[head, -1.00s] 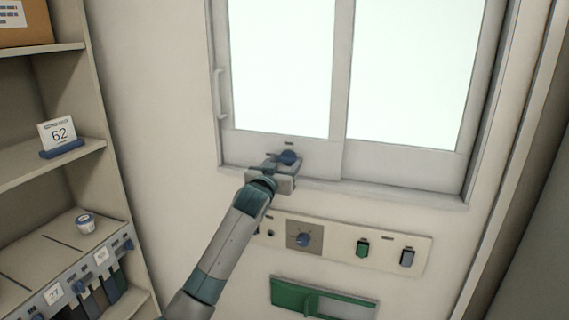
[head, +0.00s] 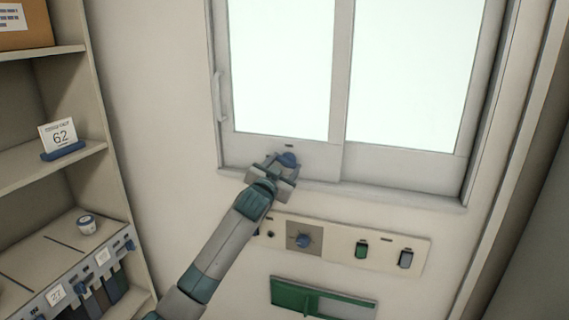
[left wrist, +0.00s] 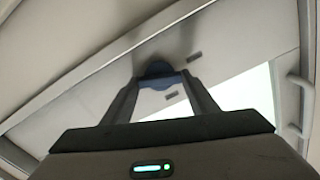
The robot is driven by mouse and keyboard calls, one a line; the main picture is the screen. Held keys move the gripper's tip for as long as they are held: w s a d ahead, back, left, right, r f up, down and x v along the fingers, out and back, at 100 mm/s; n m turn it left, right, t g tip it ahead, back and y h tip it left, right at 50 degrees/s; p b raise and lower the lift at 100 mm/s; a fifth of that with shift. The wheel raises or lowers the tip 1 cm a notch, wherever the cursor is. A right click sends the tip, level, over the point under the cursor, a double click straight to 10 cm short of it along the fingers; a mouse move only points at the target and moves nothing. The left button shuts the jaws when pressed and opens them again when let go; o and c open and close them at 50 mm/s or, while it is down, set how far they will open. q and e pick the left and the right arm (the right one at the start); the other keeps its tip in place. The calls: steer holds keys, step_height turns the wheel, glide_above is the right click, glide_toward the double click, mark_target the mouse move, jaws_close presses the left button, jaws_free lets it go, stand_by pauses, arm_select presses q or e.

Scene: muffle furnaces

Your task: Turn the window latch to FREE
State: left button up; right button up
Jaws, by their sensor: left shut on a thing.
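The window latch (head: 288,159) is a small blue knob on the lower frame of the left sliding pane. My left gripper (head: 279,167) reaches up to it from below and is shut on it, with the jaws tilted in the head view. In the left wrist view, the blue latch (left wrist: 160,76) sits between the two dark fingers of the gripper (left wrist: 160,82). Small dark labels (left wrist: 194,57) show beside it, too small to read. The fingers hide part of the latch. My right gripper is not in view.
Below the sill is a panel with a blue dial (head: 303,240), a green switch (head: 361,250) and a grey switch (head: 406,259). A shelf unit (head: 50,160) stands at the left. A vertical handle (head: 221,97) is on the window's left side.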

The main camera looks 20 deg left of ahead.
arm_select(q)
steer(key=m+p, duration=0.1)
steer(key=m, duration=0.2)
steer(key=shift+m, duration=0.4)
steer(key=m+p, duration=0.1)
steer(key=m, duration=0.2)
steer(key=shift+m+p, duration=0.3)
steer(key=shift+p, duration=0.05)
steer(key=m+p, duration=0.1)
steer(key=m, duration=0.3)
steer(key=shift+p, duration=0.4)
steer(key=shift+f+m+p, duration=0.1)
steer(key=shift+m+p, duration=0.25)
steer(key=shift+m, duration=0.85)
steer(key=o, duration=1)
steer(key=shift+o, duration=0.2)
steer(key=shift+s, duration=0.15)
